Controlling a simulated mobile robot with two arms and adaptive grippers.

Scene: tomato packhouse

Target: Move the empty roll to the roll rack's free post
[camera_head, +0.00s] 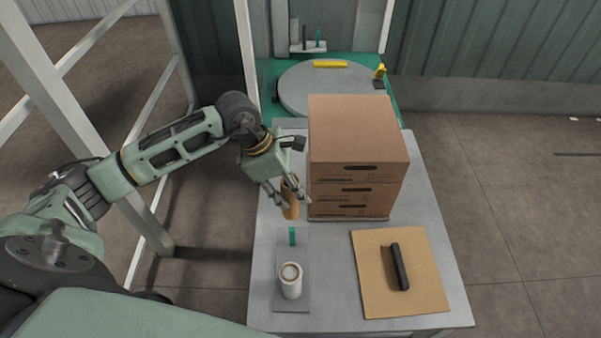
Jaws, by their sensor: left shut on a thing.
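My left gripper (288,201) is shut on the empty roll, a brown cardboard tube (291,209), and holds it roughly upright beside the stacked boxes. The roll rack (306,258) is a flat grey plate on the table in front of it. Its free post (292,236) is a short teal peg near the plate's far end, a little nearer to me than the tube. A white roll (291,287) stands at the plate's near end. The tube is apart from the free post; its height above the table is hard to tell. My right gripper is not in view.
Several stacked cardboard boxes (358,140) stand close to the right of the gripper. A tan board (370,289) with a black bar (399,267) lies on the grey table (441,284) at right. Behind is a round turntable (298,93). White frame bars (95,135) are at left.

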